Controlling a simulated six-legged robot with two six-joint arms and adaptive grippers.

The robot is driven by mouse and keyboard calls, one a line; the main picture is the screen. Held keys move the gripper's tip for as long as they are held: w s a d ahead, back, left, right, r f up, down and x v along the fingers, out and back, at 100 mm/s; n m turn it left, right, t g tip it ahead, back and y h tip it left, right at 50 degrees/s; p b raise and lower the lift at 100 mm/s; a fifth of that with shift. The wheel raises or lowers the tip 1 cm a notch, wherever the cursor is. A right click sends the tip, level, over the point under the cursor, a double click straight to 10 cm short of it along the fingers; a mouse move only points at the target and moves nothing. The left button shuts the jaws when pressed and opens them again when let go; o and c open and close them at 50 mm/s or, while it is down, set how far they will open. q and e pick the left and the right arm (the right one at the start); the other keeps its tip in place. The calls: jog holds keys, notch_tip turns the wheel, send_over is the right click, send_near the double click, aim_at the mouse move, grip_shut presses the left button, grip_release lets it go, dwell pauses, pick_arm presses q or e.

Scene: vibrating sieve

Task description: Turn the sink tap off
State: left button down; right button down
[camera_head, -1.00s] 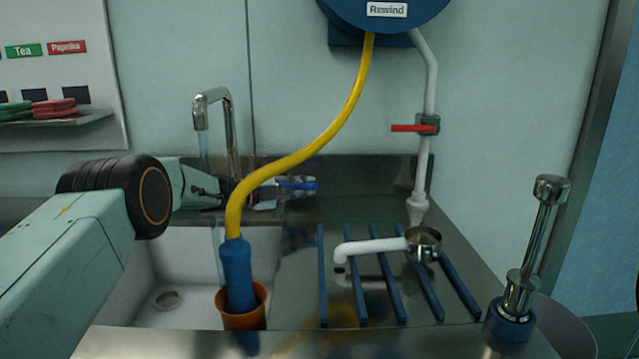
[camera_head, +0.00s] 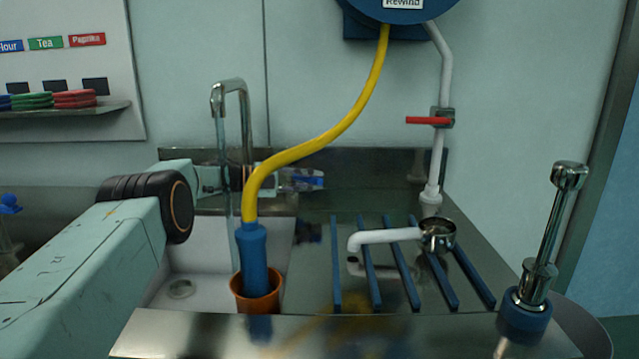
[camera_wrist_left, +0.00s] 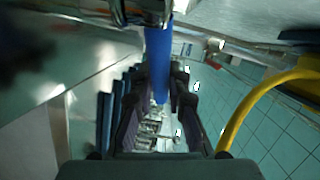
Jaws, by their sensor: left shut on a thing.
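The metal sink tap (camera_head: 232,90) arches over the sink at the left of the head view. A thin stream of water (camera_head: 224,150) runs down from its spout. The tap's blue handle (camera_head: 314,181) sticks out to the right at the tap's base, and shows as a blue bar in the left wrist view (camera_wrist_left: 158,55). My left gripper (camera_head: 292,178) reaches behind the yellow hose to the handle. In the wrist view its fingers (camera_wrist_left: 157,95) are closed around the blue bar. The hose and my arm partly hide the tap base. My right gripper is not in view.
A yellow hose (camera_head: 340,125) with a blue end (camera_head: 252,255) hangs into an orange pot (camera_head: 268,302) by the white sink (camera_head: 190,255). Blue rack bars (camera_head: 400,270) and a white-handled portafilter (camera_head: 385,237) lie right. A red-levered valve (camera_head: 430,121) is on the wall pipe.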

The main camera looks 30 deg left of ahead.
pick_arm(q)
jog(key=shift+d+f, duration=0.1)
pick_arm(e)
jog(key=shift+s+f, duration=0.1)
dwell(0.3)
pick_arm(q)
jog(key=c, duration=1.3)
grip_release()
